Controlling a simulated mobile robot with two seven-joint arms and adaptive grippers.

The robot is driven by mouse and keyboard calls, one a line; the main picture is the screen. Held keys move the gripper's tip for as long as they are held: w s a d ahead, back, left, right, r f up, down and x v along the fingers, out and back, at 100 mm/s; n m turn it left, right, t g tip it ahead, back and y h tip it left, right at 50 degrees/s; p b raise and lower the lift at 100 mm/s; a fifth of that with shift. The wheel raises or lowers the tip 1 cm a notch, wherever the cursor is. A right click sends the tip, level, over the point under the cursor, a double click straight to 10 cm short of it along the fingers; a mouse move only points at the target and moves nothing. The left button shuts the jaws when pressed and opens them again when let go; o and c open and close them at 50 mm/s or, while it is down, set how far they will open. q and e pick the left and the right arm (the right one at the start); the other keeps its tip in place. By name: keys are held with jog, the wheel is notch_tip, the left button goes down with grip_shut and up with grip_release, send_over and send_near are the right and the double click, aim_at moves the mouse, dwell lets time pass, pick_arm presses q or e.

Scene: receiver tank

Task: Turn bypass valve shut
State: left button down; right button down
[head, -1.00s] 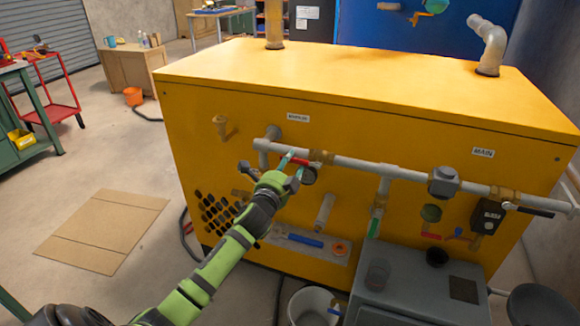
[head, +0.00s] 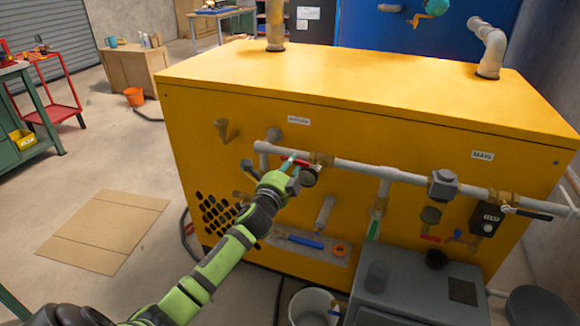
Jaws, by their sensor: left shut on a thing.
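The bypass valve (head: 322,158) looks like a brass body in the grey pipe (head: 358,167) on the front of the yellow cabinet. Its red lever (head: 302,162) points left, roughly along the pipe. The fingers hide part of the lever. A small white label (head: 299,120) sits above the valve, too small to read surely. My right gripper is not in view.
The yellow cabinet (head: 250,100) stands behind the pipe. A grey box (head: 415,300) and a white bucket (head: 312,303) stand in front. Open floor lies to the left.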

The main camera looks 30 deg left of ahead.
pick_arm(q)
jog(key=w+d+r+m+p, duration=0.1)
jog(key=d+r+m+p, duration=0.5)
jog(key=m+p, duration=0.8)
jog(key=shift+w+d+r+m, duration=0.25)
jog(key=shift+r+m, duration=0.4)
jog(key=shift+m, duration=0.85)
jog(key=shift+w, duration=0.1)
jog(key=c, duration=1)
grip_release()
jog(key=shift+f, duration=0.1)
